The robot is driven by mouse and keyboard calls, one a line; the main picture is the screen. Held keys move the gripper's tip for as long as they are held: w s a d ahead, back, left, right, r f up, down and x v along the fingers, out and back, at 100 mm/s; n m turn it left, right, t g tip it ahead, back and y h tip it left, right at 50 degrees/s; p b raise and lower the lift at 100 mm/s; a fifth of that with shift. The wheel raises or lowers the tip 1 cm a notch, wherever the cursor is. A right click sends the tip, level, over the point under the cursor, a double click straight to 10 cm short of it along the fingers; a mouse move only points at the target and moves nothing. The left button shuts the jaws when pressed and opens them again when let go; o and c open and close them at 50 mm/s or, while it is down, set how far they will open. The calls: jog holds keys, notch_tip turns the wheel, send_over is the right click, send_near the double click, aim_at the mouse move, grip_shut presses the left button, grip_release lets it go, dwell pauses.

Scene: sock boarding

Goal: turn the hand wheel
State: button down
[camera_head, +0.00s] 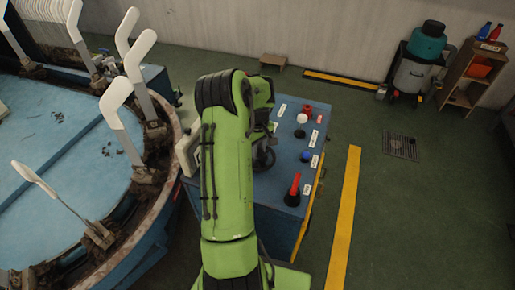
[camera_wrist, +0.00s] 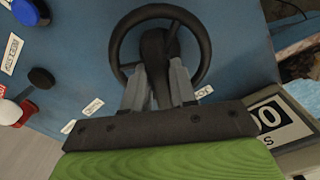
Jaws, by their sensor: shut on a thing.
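The hand wheel (camera_wrist: 204,42) is a black ring with spokes on the blue top of a control cabinet. It fills the upper middle of the wrist view. In the head view the hand wheel (camera_head: 268,156) is mostly hidden behind my green arm. My gripper (camera_wrist: 158,88) reaches over the near side of the wheel, with a grey finger on either side of a dark part of it near the centre. It is shut on that part. In the head view my gripper's fingers are hidden by the arm.
The cabinet top (camera_head: 283,172) also carries a red-handled lever (camera_head: 293,187), several coloured knobs and white labels. A round blue machine (camera_head: 60,150) with white sock forms (camera_head: 118,97) stands close at the left. Open green floor lies right of the yellow stripe (camera_head: 345,215).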

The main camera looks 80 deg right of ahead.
jog(key=c, duration=1)
grip_release()
notch_tip(320, 180, up, 16)
jog(key=p, duration=0.3)
jog(key=shift+f, duration=0.1)
